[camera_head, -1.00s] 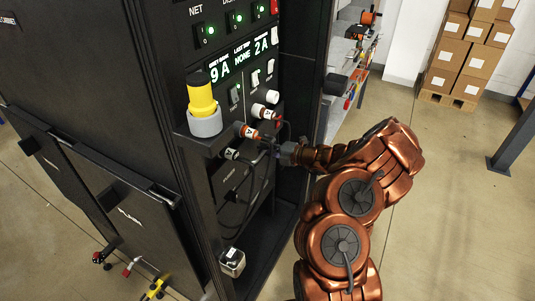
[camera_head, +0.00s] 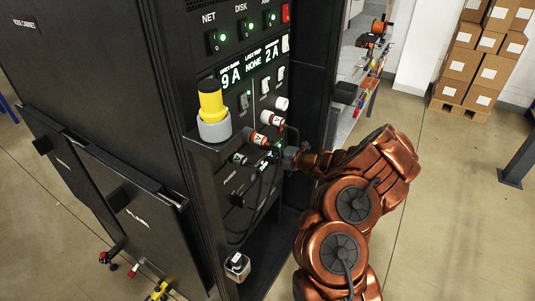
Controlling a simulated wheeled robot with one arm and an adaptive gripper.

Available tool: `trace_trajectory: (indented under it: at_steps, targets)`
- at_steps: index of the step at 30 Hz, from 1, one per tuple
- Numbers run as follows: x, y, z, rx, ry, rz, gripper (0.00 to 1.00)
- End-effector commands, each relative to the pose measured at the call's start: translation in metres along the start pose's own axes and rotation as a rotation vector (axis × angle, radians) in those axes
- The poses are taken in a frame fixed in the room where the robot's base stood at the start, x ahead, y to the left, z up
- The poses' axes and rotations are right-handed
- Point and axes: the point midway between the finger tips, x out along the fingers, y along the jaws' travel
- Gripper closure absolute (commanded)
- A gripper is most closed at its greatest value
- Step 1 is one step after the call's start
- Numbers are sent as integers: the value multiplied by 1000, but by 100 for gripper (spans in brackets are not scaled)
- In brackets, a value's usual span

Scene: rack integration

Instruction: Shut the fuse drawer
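The dark rack (camera_head: 165,75) stands at the left and centre, its front panel facing right. A small lettered black panel (camera_head: 232,180) sits low on that front, with a dark knob or handle below the lettering. I cannot tell for sure whether this is the fuse drawer, or how far it stands out. My gripper (camera_head: 287,158) is at the rack front, right of the plugs and cables, at about the height of this panel. Its fingers are small and dark against the rack, so their opening and any contact are hidden.
Orange and white plugs (camera_head: 256,136) stick out near my gripper, with black cables hanging below. A small metal box (camera_head: 237,266) sits low. Clear floor (camera_head: 440,220) lies to the right.

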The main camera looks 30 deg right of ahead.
Motion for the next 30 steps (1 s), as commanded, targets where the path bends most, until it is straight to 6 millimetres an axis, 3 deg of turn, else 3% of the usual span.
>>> trace_trajectory:
  at_steps: [5,24,30]
  targets:
    - [-10,0,1,1,-2,1,61]
    - [-94,0,1,0,-3,1,61]
    - [-112,0,0,0,-1,1,61]
